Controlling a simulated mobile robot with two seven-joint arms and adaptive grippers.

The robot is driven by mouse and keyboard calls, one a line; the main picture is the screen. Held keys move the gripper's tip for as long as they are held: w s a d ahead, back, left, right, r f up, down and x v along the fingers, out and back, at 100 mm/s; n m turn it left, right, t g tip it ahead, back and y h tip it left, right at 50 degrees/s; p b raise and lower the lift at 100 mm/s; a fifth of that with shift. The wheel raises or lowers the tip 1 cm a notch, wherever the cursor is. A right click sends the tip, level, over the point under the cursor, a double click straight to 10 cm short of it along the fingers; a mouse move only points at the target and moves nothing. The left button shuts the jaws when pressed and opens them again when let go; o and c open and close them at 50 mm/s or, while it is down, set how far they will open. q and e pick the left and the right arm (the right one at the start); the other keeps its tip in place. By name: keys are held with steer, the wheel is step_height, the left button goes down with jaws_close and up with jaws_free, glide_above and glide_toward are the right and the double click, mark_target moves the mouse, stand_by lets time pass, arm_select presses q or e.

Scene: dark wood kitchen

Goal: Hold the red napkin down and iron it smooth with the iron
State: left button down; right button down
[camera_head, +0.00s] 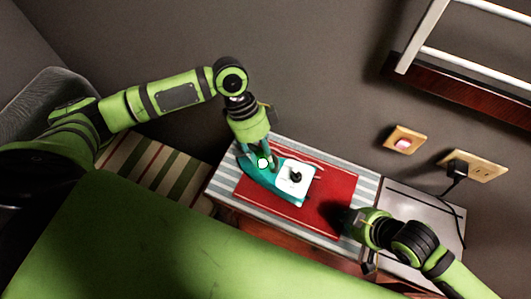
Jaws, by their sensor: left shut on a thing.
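The red napkin (328,208) lies on a grey-and-white striped ironing surface (366,190). A teal iron with a white top part (293,178) lies over the left part of the napkin. My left gripper (262,164) comes down from above and is shut on the iron, at its left side. My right gripper (345,217) is low at the napkin's right edge. Its dark fingers are hard to make out, so I cannot tell whether they press on the napkin or are open. The napkin under the iron is hidden.
A wall outlet with a black plug and cord (458,168) and a switch (404,141) are on the wall at right. A grey surface (408,210) lies right of the striped one. A striped rug (150,172) is at left. A white rack (440,52) hangs upper right.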

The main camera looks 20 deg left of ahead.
mark_target(281, 173)
arm_select(q)
steer(key=shift+d+r, duration=0.15)
steer(key=shift+d, duration=2.4)
steer(key=shift+a+f, duration=0.15)
steer(key=shift+a, duration=0.8)
steer(key=shift+a+f, duration=0.1)
steer(key=shift+a, duration=0.85)
steer(key=shift+d+r, duration=0.1)
steer(key=shift+r, duration=2.5)
steer(key=shift+w+a+r, duration=0.1)
steer(key=shift+w+a, duration=0.1)
steer(key=shift+w, duration=0.65)
steer(key=shift+w+a+f, duration=0.1)
steer(key=shift+w+a, duration=0.1)
steer(key=shift+w, duration=0.7)
steer(key=shift+w+a+r, duration=0.1)
steer(key=shift+w+a, duration=0.1)
steer(key=shift+w, duration=0.65)
